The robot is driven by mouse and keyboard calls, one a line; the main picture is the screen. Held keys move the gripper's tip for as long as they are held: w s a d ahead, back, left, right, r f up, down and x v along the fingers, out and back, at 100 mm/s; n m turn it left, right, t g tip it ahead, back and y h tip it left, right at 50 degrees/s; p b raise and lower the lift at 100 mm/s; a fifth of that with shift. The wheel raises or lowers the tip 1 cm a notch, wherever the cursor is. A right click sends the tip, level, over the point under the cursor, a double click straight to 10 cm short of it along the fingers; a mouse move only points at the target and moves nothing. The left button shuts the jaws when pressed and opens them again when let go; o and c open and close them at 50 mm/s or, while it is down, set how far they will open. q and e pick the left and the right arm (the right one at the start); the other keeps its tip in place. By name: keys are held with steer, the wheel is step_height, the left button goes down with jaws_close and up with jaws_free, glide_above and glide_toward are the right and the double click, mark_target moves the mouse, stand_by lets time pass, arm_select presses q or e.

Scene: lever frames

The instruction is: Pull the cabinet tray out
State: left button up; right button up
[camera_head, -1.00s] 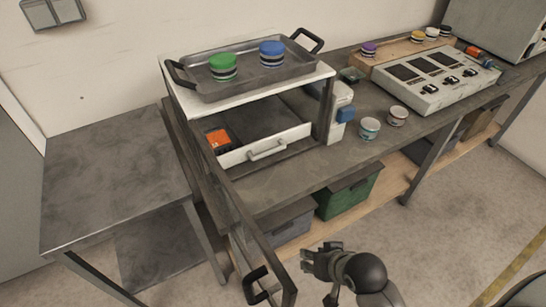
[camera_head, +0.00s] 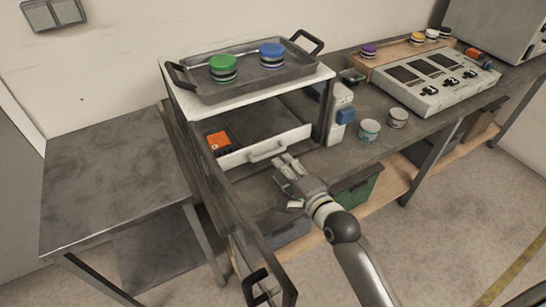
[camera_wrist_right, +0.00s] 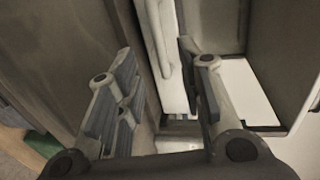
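The cabinet (camera_head: 325,70) has its door (camera_head: 228,213) swung open toward me, with a black handle (camera_head: 257,283) at the door's near end. Inside, the cabinet tray has a white front (camera_head: 290,137) with a white bar handle (camera_head: 267,150). An orange item (camera_head: 219,142) lies in it at the left. My right gripper (camera_head: 287,168) is just in front of the handle, open and empty. In the right wrist view, its parted fingers (camera_wrist_right: 160,95) point toward the tray handle (camera_wrist_right: 153,38), apart from it. My left gripper is not in view.
A metal tray (camera_head: 245,92) with a green-topped tin (camera_head: 223,69) and a blue-topped tin (camera_head: 271,55) stands on the cabinet. Two small cans (camera_head: 369,130) and a control panel (camera_head: 437,80) are to the right. The open door borders my arm's left side.

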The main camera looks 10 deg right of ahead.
mark_target(270, 155)
steer(key=x, duration=0.6)
steer(key=shift+w+a+f, duration=0.1)
steer(key=shift+w, duration=0.25)
jaws_close()
